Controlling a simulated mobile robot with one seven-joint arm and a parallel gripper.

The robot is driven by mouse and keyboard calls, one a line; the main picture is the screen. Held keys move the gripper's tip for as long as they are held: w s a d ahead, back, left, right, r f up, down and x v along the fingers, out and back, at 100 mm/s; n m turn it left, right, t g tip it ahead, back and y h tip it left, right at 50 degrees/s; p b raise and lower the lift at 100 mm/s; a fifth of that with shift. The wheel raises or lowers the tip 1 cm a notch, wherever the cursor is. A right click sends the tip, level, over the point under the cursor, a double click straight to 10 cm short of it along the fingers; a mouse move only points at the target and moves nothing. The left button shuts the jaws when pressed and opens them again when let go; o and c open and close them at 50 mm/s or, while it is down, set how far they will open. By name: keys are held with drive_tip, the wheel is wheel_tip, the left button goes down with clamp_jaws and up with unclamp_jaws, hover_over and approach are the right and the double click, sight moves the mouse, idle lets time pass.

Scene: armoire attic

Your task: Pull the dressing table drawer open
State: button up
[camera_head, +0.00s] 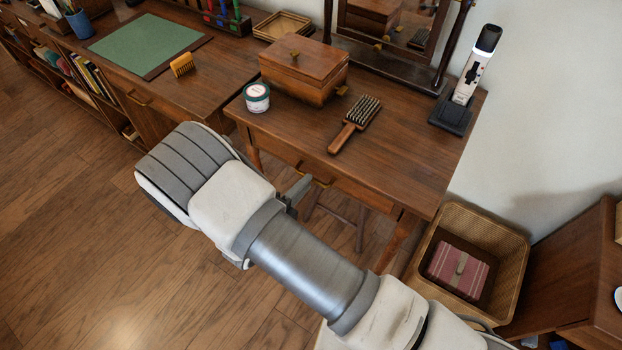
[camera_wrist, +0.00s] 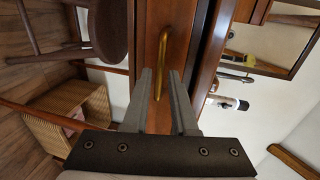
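The wooden dressing table (camera_head: 400,185) stands at the right of the head view. Its drawer front (camera_head: 345,187) sits under the top and looks flush with the frame. A brass handle (camera_head: 322,182) is on it, partly hidden by my gripper (camera_head: 300,190). In the wrist view the drawer front (camera_wrist: 187,25) carries the long brass handle (camera_wrist: 163,50). My gripper (camera_wrist: 161,75) is open, its two fingers pointing at the drawer front. The handle appears between the fingertips, with gaps at both sides. I cannot tell how deep it sits between them.
On the tabletop are a wooden box (camera_head: 303,75), a small jar (camera_head: 256,97), a hairbrush (camera_head: 356,124), a mirror and a clipper on a stand (camera_head: 472,70). A wicker basket (camera_head: 500,235) stands right of the table. A stool (camera_wrist: 108,30) shows in the wrist view.

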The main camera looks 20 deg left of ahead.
drive_tip(key=shift+x, duration=1.8)
clamp_jaws()
